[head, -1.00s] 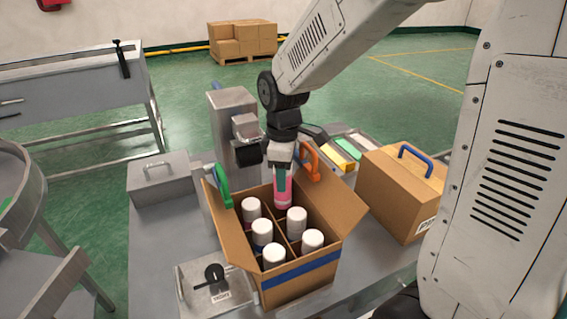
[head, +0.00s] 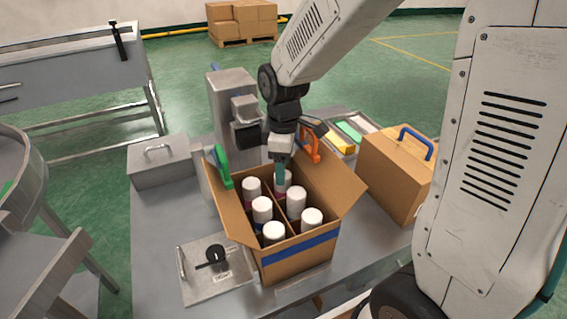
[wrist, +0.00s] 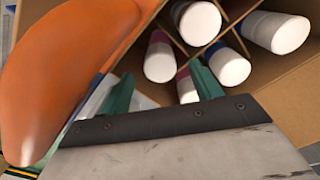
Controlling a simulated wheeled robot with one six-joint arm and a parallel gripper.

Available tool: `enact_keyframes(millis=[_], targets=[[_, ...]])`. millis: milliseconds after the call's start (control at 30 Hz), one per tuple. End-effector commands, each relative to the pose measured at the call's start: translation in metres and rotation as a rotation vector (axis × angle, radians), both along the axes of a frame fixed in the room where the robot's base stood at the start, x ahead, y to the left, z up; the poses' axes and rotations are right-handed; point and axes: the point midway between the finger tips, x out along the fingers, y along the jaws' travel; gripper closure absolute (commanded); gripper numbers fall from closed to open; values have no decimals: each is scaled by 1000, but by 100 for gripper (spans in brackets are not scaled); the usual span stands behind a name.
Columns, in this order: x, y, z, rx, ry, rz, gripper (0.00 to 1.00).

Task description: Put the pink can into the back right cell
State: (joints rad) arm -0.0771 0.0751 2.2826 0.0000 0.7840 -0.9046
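The cardboard box (head: 298,262) stands open on the grey table, its dividers making cells. White-capped cans (head: 273,232) stand in the cells. The pink can (head: 284,180) is upright in the back right cell, its white cap showing and its pink body mostly hidden by the dividers and a finger. My gripper (head: 281,174) is over that cell. In the wrist view its two teal fingers (wrist: 160,88) are spread apart, and a cap with a pink edge (wrist: 187,90) shows between them, close to the right finger and not clamped.
An orange clamp (head: 309,145) and a green clamp (head: 221,166) hold the box flaps close to my gripper. A grey crimping machine (head: 232,105) stands behind left. A closed carton (head: 390,185) stands right, and a metal plate with a black knob (head: 215,275) lies front left.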

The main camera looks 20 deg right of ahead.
Motion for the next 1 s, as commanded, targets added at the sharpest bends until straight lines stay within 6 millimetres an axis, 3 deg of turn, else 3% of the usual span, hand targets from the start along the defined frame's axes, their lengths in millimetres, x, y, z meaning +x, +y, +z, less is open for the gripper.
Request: enact_keyframes(millis=[167,600,1000], targets=[[1,0,5,0,-2,0,35],[1,0,70,1,-3,0,35],[0,0,78,0,0,0,35]])
